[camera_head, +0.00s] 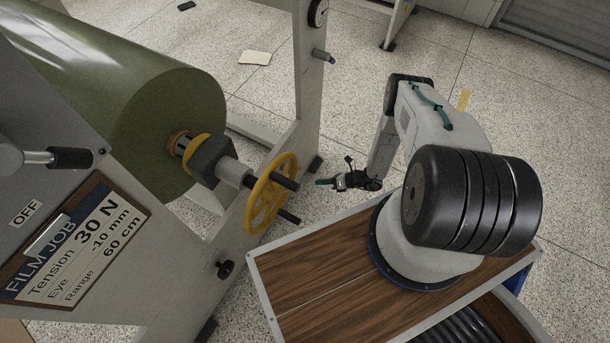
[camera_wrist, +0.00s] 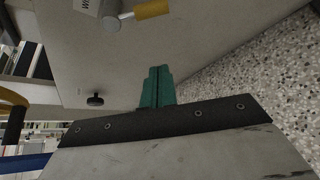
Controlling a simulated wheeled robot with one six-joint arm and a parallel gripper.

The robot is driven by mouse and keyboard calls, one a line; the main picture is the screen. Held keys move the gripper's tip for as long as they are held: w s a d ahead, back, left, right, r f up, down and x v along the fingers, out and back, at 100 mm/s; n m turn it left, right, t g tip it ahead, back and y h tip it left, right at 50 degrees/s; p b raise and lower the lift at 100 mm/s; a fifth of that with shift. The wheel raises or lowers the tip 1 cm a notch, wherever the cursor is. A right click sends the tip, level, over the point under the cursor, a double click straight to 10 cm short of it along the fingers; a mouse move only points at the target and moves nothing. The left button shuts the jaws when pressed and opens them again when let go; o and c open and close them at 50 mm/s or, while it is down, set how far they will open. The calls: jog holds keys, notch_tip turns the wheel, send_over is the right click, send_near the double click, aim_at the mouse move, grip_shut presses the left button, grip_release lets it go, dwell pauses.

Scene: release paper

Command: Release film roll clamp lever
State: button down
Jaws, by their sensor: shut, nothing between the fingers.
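A large green film roll (camera_head: 130,110) sits on a shaft with a grey block and a yellow handwheel (camera_head: 270,193). A silver lever with a black grip (camera_head: 68,158) is at the left by the OFF label. In the wrist view a silver lever with a yellow grip (camera_wrist: 150,9) sticks out of a grey panel at the top. I cannot tell which lever is the clamp's.
A black knob (camera_head: 225,269) is on the grey frame below the handwheel; a black knob also shows in the wrist view (camera_wrist: 95,100). A film job card (camera_head: 75,245) is at the left. My arm stands on a wood-topped base.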

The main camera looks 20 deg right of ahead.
jog(key=x, duration=1)
jog(key=shift+w+d+r, duration=0.45)
jog(key=shift+w+r, duration=0.1)
jog(key=shift+r, duration=0.15)
jog(key=shift+w+d+r, duration=0.5)
jog(key=shift+w+r, duration=0.05)
jog(key=shift+r, duration=0.2)
jog(key=shift+d, duration=0.1)
